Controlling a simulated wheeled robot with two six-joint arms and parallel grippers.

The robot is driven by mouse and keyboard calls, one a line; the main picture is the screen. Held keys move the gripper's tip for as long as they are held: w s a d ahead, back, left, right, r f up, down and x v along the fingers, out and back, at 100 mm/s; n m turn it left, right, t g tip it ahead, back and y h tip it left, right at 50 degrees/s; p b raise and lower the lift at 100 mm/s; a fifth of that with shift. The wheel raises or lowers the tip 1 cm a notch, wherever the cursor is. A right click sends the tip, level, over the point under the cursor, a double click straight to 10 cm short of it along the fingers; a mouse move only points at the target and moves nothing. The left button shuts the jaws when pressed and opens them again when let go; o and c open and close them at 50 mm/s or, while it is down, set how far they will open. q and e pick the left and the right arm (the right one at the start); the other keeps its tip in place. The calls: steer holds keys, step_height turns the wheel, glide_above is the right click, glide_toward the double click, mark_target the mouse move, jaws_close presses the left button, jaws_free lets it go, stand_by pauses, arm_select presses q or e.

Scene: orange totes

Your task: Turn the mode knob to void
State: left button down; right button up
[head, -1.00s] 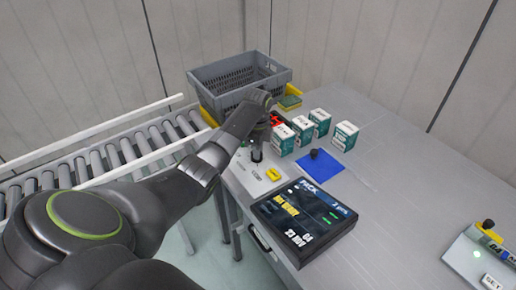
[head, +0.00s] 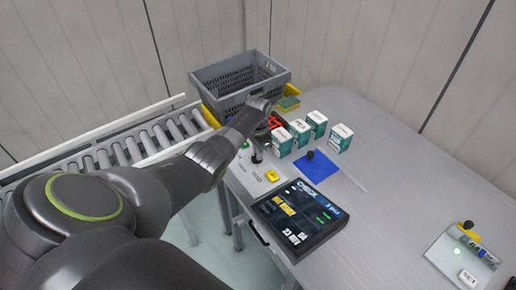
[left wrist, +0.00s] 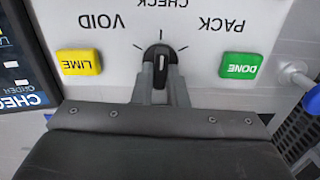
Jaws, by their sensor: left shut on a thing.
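The mode knob (left wrist: 160,62) is black with a white mark and sits on a light panel (left wrist: 205,55). In the left wrist view the labels VOID, CHECK and PACK appear upside down around it, and the knob points up toward CHECK. My left gripper (left wrist: 160,80) is shut on the knob, one finger on each side. In the head view my left gripper (head: 256,157) reaches down to the panel, and the knob is hard to make out there. The screen (head: 300,217) beside the panel reads CHECK. My right gripper is not in view.
Several white-and-green boxes (head: 300,132), a blue mat (head: 316,172) and a grey crate (head: 240,90) stand nearby. A roller conveyor (head: 120,152) lies left. A SET device (head: 460,262) is at right.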

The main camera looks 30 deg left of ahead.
arm_select(q)
steer(key=n+p, duration=0.1)
steer(key=n, duration=0.2)
steer(key=shift+a+r+n, duration=0.1)
steer(key=shift+r+n, duration=0.05)
steer(key=shift+n, duration=0.25)
steer(key=n+p, duration=0.1)
steer(key=n, duration=0.1)
steer(key=shift+n, duration=0.3)
steer(key=n+p, duration=0.1)
steer(key=n, duration=0.2)
steer(key=shift+a, duration=0.1)
steer(key=shift+n+p, duration=0.3)
steer(key=shift+n, duration=1.3)
steer(key=c, duration=1.4)
jaws_free()
steer(key=shift+c, duration=0.2)
